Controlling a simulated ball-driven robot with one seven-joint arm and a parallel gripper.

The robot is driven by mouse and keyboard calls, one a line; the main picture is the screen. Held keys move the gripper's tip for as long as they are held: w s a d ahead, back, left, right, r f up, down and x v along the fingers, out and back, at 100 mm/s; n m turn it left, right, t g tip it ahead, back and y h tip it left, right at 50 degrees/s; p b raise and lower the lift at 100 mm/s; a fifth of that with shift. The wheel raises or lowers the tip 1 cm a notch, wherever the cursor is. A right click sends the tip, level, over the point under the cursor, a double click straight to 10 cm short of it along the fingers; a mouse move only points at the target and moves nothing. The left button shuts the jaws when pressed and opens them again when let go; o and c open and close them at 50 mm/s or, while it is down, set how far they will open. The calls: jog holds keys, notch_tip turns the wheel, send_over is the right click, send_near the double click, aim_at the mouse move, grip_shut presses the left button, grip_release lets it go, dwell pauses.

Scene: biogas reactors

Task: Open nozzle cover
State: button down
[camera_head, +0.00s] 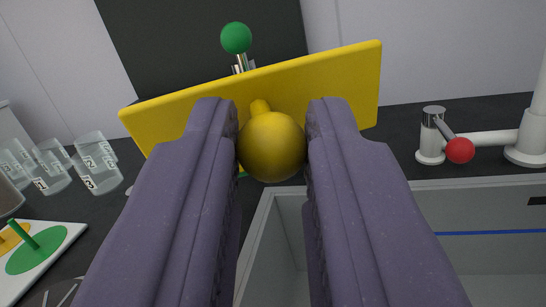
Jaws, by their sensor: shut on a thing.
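My gripper (272,135) is in the middle of the view, with its two purple-grey fingers reaching forward. The fingers are shut on a round yellow knob (271,147). The knob is joined by a short yellow stem to a flat yellow panel (330,90), which looks like the nozzle cover. The panel is tilted, its right end higher than its left. A green ball on a metal stem (236,38) stands up behind the panel's top edge. Most of what lies behind the panel is hidden.
A grey basin (258,240) with a blue line inside lies at the lower right. A white pipe with a red-knobbed valve (460,150) stands right. Clear numbered cups (102,175) and a white board with a green disc (40,250) are left, on the dark counter.

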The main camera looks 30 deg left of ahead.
jog(key=c, duration=1)
grip_release()
jog(key=shift+w+a+f, duration=0.1)
jog(key=b+v, duration=0.1)
jog(key=v, duration=0.7)
